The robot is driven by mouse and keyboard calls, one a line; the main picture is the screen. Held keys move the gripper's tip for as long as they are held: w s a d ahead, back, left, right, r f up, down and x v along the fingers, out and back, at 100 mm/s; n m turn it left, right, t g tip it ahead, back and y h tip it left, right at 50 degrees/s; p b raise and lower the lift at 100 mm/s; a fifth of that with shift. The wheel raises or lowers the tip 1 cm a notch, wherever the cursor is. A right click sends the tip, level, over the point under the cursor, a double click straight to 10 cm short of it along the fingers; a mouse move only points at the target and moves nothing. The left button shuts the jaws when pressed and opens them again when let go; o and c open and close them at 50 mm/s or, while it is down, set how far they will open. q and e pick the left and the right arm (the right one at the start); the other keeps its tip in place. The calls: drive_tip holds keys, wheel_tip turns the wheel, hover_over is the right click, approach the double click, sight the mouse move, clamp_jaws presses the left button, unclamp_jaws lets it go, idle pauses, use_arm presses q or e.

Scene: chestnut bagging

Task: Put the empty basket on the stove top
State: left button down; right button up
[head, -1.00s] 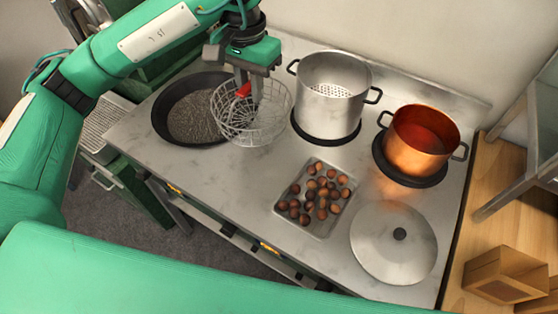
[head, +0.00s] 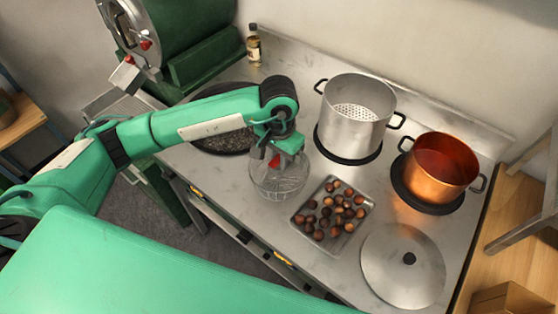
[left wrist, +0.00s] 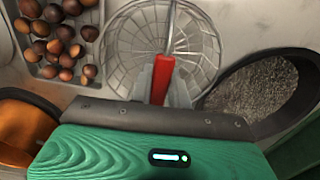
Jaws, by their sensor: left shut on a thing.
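The empty wire basket (head: 279,181) is at the stove top (head: 232,188), between the dark pan and the tray of chestnuts. I cannot tell whether its bottom touches the surface. My left gripper (head: 276,160) is above the basket and shut on its red handle. In the left wrist view the red handle (left wrist: 162,78) stands between the fingers, and the basket (left wrist: 130,45) shows no chestnuts inside. My right gripper is not in view.
A metal tray (head: 333,247) of chestnuts lies right of the basket. A steel pot (head: 352,120), a copper pot (head: 437,165) and a lid (head: 405,262) stand further right. The dark pan (head: 222,148) is left, partly behind my arm. A bottle (head: 253,45) stands at the back.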

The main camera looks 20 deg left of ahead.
use_arm(q)
wheel_tip(320, 180, down, 2)
drive_tip(key=shift+f, duration=0.2)
drive_tip(key=shift+f, duration=0.25)
drive_tip(key=c, duration=1.3)
unclamp_jaws()
drive_tip(key=shift+r, duration=0.1)
drive_tip(key=shift+c, duration=0.2)
